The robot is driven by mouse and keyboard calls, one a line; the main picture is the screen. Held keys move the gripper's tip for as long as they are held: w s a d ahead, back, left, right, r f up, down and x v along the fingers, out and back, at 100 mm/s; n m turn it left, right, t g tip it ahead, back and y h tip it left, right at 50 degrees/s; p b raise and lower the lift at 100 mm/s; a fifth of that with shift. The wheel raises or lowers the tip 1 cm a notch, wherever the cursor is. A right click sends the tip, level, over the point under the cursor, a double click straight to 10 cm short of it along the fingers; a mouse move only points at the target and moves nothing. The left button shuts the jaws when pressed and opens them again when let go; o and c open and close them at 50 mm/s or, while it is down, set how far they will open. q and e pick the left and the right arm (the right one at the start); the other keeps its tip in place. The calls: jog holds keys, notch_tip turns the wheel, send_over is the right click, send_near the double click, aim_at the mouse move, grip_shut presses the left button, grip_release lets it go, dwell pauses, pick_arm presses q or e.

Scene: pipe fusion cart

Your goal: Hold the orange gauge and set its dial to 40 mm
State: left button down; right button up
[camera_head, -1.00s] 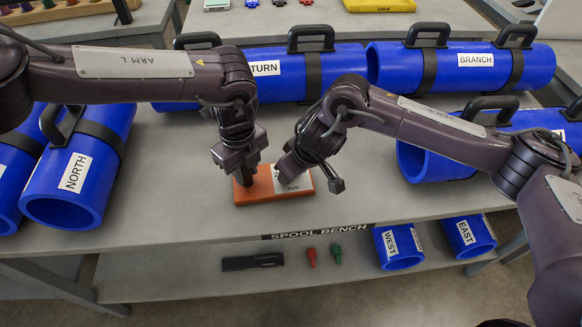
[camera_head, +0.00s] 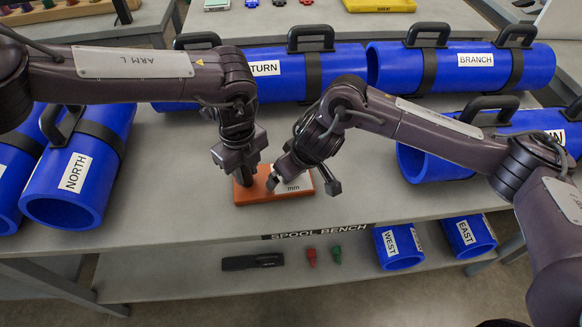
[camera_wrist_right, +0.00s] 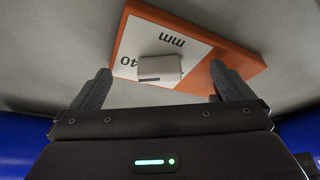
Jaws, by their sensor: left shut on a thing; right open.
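The orange gauge (camera_head: 292,195) lies on the bench. My left gripper (camera_head: 243,178) is shut on its left end from above. In the right wrist view the gauge (camera_wrist_right: 238,64) shows a white face (camera_wrist_right: 195,55) with upside-down "mm" and "40". A grey block, seemingly the dial (camera_wrist_right: 160,68), stands on this face, close to the "40". My right gripper (camera_wrist_right: 162,88) is open, with one finger on each side of the dial and visible gaps to it. In the head view my right gripper hides the dial and most of the face.
The RETURN pipe (camera_head: 275,85) and BRANCH pipe (camera_head: 465,80) lie behind the gauge. The NORTH pipe (camera_head: 90,155) is at left, another blue pipe (camera_head: 430,160) at right. WEST (camera_head: 400,262) and EAST (camera_head: 480,225) pieces sit on the lower shelf. Bench around the gauge is clear.

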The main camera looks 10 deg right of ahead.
pick_arm(q)
jog(key=shift+f, duration=0.1)
pick_arm(e)
jog(key=shift+v, duration=3.05)
pick_arm(q)
jog(key=c, duration=1.1)
grip_release()
jog(key=shift+o, duration=0.2)
